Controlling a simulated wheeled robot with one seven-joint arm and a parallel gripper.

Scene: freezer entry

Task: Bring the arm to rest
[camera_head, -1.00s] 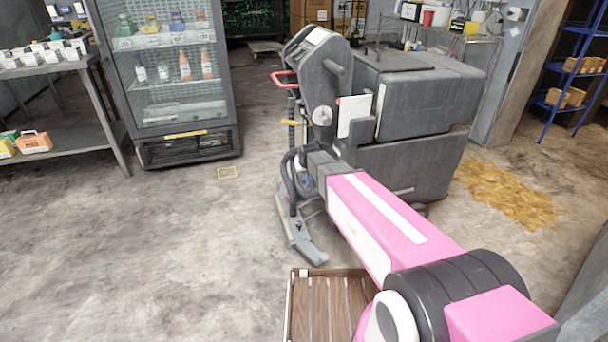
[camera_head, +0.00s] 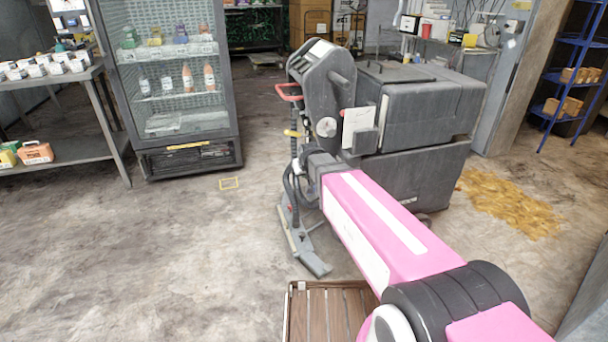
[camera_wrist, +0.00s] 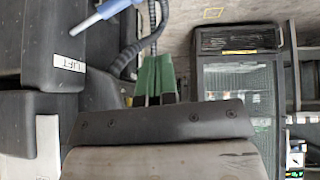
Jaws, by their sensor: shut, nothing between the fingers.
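My pink and black arm reaches from the lower right toward the middle in the head view, its dark far end in front of the grey machine (camera_head: 420,110). My gripper is not clearly seen there. In the wrist view, the green fingers of my gripper (camera_wrist: 155,78) show beyond a dark bolted plate. They are close together, shut and empty. Black hoses and a grey body marked LIFT appear beside them, to the left. I cannot tell whether the arm touches the machine.
A glass-door fridge (camera_head: 175,90) and a metal shelf table (camera_head: 75,150) stand at the left. A slatted wooden tray (camera_head: 330,312) lies below the arm. Yellow debris (camera_head: 510,200) is on the floor at the right. The left floor is clear.

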